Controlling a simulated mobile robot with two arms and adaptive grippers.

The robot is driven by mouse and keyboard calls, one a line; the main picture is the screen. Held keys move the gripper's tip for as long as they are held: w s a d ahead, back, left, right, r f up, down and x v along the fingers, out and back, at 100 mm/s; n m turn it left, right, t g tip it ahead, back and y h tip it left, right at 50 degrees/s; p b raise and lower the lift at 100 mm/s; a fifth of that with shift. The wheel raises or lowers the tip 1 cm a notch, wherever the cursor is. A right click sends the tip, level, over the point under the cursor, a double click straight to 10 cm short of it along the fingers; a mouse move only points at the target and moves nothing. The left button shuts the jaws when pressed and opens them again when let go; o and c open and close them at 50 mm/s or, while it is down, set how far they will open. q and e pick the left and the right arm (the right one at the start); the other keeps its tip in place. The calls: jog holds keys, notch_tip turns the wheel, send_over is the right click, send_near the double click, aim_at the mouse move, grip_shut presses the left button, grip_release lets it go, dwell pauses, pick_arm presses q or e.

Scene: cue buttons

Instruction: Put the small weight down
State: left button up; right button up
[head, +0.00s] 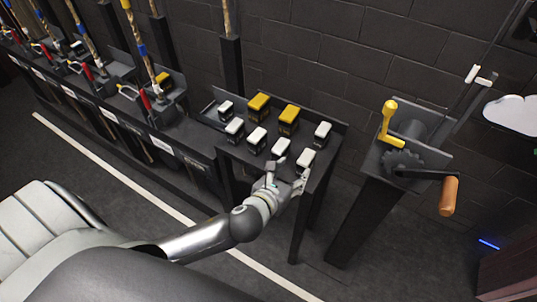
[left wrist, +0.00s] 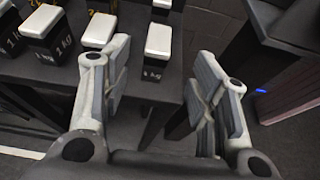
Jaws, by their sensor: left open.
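Small black weights with white tops, marked 1 kg where I can read them, stand on a dark table (head: 318,180). My left gripper (head: 287,178) is open and empty at the table's front edge. In the left wrist view its two fingers (left wrist: 160,85) are spread wide. One white-topped weight (left wrist: 158,42) stands upright on the table beyond the gap between them, apart from both fingers. In the head view, the front right weight (head: 306,158) stands just beyond the gripper. My right gripper is not in view.
Two larger yellow-topped weights (head: 289,116) stand at the table's back among several white-topped ones. A stand with a yellow handle (head: 389,118) and an orange-gripped crank (head: 449,196) is on the right. A row of levers (head: 150,105) runs left. Open floor lies in front.

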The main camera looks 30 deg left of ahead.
pick_arm(q)
jog(key=s+a+f+n+g, duration=0.25)
jog(key=f+n, duration=0.25)
jog(key=f, duration=0.4)
jog(key=s+a+f+n+g+y, duration=0.15)
jog(key=s+f+n, duration=0.3)
jog(key=f, duration=0.55)
jog(key=s+a+f+n+g+h, duration=0.1)
jog(key=s+a+f+n+g, duration=0.15)
jog(key=f+n, duration=0.5)
jog(key=s+f+n+g, duration=0.3)
jog(key=s+f+n, duration=0.5)
jog(key=s, duration=0.7)
jog(key=s+f+n+g, duration=0.3)
jog(key=s+f+n, duration=0.6)
jog(key=s+f, duration=0.3)
jog(key=s, duration=0.3)
jog(key=shift+s+d, duration=0.25)
jog(key=shift+c, duration=0.3)
